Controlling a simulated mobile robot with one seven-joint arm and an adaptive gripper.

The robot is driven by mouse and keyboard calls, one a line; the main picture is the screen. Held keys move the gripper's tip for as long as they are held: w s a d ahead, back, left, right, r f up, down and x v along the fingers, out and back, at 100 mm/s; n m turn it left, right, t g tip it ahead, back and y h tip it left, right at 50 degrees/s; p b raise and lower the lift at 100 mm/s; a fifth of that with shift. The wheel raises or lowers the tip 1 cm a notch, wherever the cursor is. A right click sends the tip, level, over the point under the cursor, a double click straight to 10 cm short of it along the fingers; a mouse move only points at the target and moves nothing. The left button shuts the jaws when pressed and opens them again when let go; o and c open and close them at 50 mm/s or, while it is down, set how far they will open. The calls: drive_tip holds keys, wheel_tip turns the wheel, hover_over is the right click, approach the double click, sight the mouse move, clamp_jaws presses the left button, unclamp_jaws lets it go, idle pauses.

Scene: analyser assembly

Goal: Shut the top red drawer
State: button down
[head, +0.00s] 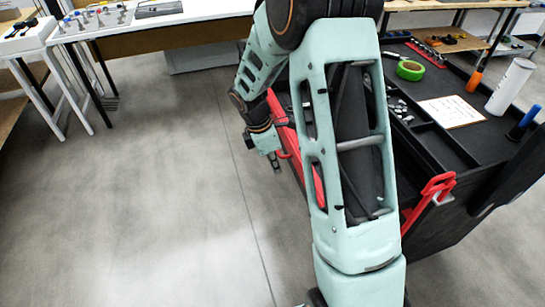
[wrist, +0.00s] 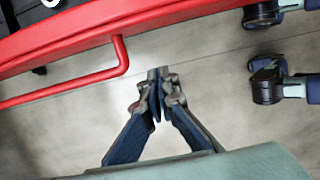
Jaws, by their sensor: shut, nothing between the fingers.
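A red drawer front (wrist: 180,14) runs across the top of the wrist view, with a red bar handle (wrist: 70,90) along its edge. In the head view, part of the red drawer (head: 282,125) shows on the cart's left side, largely hidden behind my arm. How far it stands out cannot be told. My gripper (wrist: 158,78) is shut and empty, its fingertips pointing toward the drawer, just right of the handle's bent end. No contact with the handle shows. In the head view my gripper (head: 276,163) hangs low beside the drawer, above the floor.
The black cart top (head: 440,147) holds green tape (head: 410,70), a paper sheet (head: 451,112), a white cylinder (head: 510,87) and small parts. A red cart handle (head: 438,187) juts at its near corner. Casters (wrist: 266,85) show at right in the wrist view. Floor at left is clear.

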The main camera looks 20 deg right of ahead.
drive_tip(key=d, duration=0.2)
drive_tip(key=d+f, duration=0.1)
drive_tip(key=d, duration=0.1)
drive_tip(key=shift+d, duration=0.2)
drive_tip(key=d+p, duration=0.3)
drive_tip(key=d, duration=0.7)
drive_tip(key=d+p, duration=0.2)
drive_tip(key=d, duration=0.9)
drive_tip(key=w+d+p, duration=0.1)
drive_tip(key=d+p, duration=0.2)
drive_tip(key=d, duration=0.7)
drive_tip(key=shift+d+p, duration=0.25)
drive_tip(key=shift+p, duration=0.1)
drive_tip(key=shift+w+d, duration=0.1)
drive_tip(key=shift+d, duration=0.55)
drive_tip(key=shift+d+r, duration=0.1)
drive_tip(key=shift+d, duration=0.05)
